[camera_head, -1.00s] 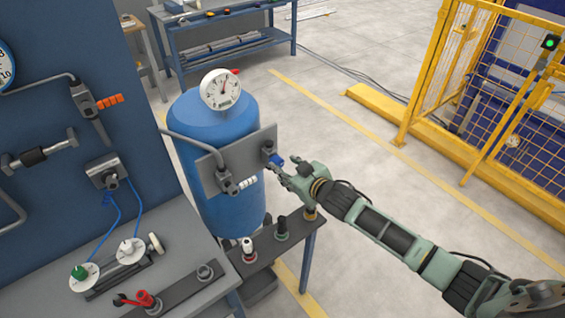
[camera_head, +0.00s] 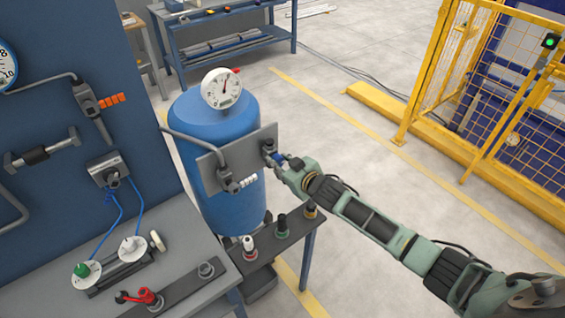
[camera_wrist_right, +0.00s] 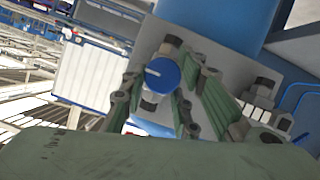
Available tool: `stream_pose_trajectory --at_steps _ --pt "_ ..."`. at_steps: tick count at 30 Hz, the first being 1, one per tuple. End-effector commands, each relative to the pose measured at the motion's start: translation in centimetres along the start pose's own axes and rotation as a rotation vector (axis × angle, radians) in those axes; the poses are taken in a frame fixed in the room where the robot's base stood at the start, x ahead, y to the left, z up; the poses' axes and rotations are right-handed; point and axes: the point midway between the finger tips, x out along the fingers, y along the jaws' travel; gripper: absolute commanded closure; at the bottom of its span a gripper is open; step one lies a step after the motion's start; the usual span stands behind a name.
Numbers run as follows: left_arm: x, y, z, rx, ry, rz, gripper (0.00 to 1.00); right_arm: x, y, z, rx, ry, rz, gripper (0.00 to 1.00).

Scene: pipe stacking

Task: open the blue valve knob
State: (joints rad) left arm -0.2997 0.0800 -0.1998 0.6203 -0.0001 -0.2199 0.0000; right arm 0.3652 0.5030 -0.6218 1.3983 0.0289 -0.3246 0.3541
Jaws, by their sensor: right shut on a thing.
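The blue valve knob (camera_head: 278,159) sits on a grey valve body at the right part of the grey plate (camera_head: 250,146), in front of the blue tank (camera_head: 222,122). In the right wrist view the round blue knob (camera_wrist_right: 162,75) shows a pale line on its face, pointing left and slightly up. My right gripper (camera_head: 281,161) is at the knob, with its fingers on both sides of it, shut on it. In the wrist view the right gripper's fingers (camera_wrist_right: 162,90) flank the knob. My left gripper is not in view.
A white-handled valve (camera_head: 246,182) is on the same plate, left of and below the blue knob. A gauge (camera_head: 221,88) tops the tank. A workbench (camera_head: 185,265) with fittings stands at the lower left. A yellow fence (camera_head: 480,90) is at the right; the floor between is clear.

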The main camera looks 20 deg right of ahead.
Motion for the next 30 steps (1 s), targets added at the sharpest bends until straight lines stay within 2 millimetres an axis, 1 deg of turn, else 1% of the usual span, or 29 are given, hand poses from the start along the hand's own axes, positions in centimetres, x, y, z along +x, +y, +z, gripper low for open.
stream_pose_trajectory --at_steps 1,3,4,14,23,30 --pt "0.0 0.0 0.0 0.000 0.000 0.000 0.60 0.0 0.4 -0.1 -0.001 0.000 0.005 0.92" --pt "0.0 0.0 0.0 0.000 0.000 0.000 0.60 0.0 0.4 -0.1 -0.001 0.000 0.006 0.98" --pt "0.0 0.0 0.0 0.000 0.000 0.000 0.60 0.0 0.4 -0.1 -0.001 0.000 0.006 0.98" --pt "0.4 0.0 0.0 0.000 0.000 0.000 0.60 0.0 0.4 -0.1 -0.053 0.001 0.031 0.98" --pt "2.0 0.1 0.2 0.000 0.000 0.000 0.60 0.1 0.2 0.0 -0.250 0.001 0.114 0.99" --pt "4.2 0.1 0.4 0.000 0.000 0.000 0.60 0.1 0.0 0.0 -0.460 0.002 0.202 0.99"
